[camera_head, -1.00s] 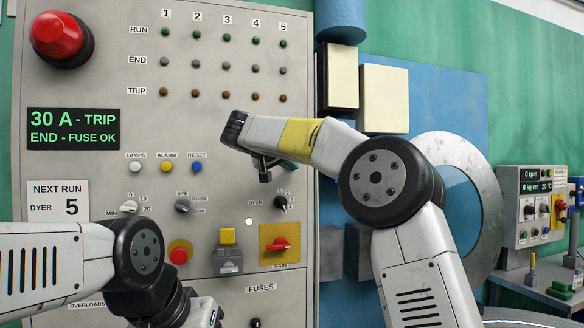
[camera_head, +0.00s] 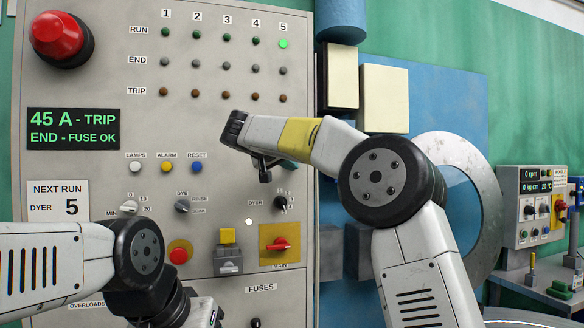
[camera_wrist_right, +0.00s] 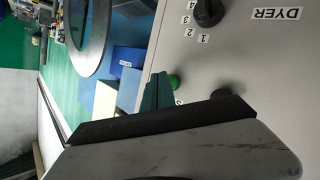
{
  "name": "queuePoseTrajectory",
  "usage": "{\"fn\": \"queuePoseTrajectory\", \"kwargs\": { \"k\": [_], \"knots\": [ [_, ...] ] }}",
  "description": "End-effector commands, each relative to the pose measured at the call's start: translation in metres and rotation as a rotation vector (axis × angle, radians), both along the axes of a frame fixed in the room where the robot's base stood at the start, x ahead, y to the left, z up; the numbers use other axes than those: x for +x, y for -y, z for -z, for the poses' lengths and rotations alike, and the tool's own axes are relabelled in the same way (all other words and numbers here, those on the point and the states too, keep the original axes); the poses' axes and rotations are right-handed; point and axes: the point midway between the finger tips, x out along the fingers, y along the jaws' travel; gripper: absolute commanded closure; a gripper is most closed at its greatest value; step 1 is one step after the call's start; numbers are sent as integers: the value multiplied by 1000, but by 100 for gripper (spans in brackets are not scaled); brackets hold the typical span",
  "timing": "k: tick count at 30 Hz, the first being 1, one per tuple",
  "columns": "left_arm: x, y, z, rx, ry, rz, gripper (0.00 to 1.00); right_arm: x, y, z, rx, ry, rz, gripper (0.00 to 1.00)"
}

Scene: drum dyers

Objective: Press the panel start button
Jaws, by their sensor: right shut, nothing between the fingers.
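The grey control panel (camera_head: 120,60) fills the left and middle of the head view. My right gripper (camera_head: 264,174) is shut and empty, close against the panel to the right of the blue reset button (camera_head: 196,167). In the right wrist view, a green button (camera_wrist_right: 175,82) shows right beside the dark green fingers (camera_wrist_right: 157,91), beside a mostly hidden label starting with "S". I cannot tell whether they touch. In the head view my wrist hides this button. The left arm comes in at lower left; its gripper is out of view.
The run 5 lamp (camera_head: 284,44) glows green. The display (camera_head: 73,129) reads "45 A - TRIP, END - FUSE OK". The dyer knob (camera_head: 280,203) and red main switch (camera_head: 280,244) lie below the right gripper. A large red button (camera_head: 56,37) is at top left.

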Motion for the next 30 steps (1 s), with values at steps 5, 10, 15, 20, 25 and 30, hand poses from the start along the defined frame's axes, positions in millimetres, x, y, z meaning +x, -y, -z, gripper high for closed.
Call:
{"fn": "queuePoseTrajectory", "kwargs": {
  "k": [5,10,15,20,25,30],
  "knots": [
    [0,0,0,0,0,0,42,-9,3,0,0,0,0,100],
    [0,0,0,0,0,0,42,-10,3,0,1,0,1,100],
    [0,0,0,0,0,0,42,-11,4,0,1,0,2,100],
    [0,0,0,0,0,0,42,-23,8,-1,-1,1,0,100],
    [0,0,0,0,0,0,42,-40,13,-1,0,2,1,100],
    [0,0,0,0,0,0,42,-53,18,0,0,1,1,100]
  ]
}}
